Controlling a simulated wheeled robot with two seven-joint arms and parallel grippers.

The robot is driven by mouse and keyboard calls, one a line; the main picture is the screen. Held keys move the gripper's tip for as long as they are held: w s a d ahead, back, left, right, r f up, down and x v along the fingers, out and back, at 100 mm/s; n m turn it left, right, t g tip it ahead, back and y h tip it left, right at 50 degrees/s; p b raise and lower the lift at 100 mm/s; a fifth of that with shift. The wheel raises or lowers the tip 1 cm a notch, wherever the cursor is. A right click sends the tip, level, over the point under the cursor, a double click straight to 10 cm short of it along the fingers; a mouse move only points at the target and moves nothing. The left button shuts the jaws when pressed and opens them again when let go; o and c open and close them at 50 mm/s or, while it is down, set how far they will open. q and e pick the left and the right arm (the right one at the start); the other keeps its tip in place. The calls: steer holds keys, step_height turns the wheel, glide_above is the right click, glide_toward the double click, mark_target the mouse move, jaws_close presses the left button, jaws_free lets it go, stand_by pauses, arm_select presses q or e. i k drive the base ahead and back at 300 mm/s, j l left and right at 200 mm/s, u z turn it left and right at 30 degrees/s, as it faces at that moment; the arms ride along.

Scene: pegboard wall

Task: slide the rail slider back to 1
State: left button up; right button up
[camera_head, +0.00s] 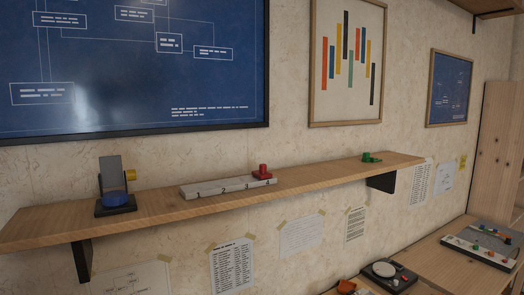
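The white rail (215,189) lies lengthwise on the wooden wall shelf, with small dark marks along its front side. Its red slider (263,174), with an upright knob, sits at the rail's right end. The mark labels are too small to read. Neither of my grippers is in view, and nothing touches the slider.
The wooden shelf (150,213) also bears a blue and black device (115,198) with an upright grey plate at left, and a small green object (371,158) at right. Below right, a workbench (440,262) holds a panel with coloured knobs (483,246) and a dark round-topped device (388,274).

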mark_target(261, 174)
steer(key=k+u, duration=0.6)
steer(key=l+u, duration=0.1)
steer(key=u, duration=0.5)
steer(key=i, duration=0.05)
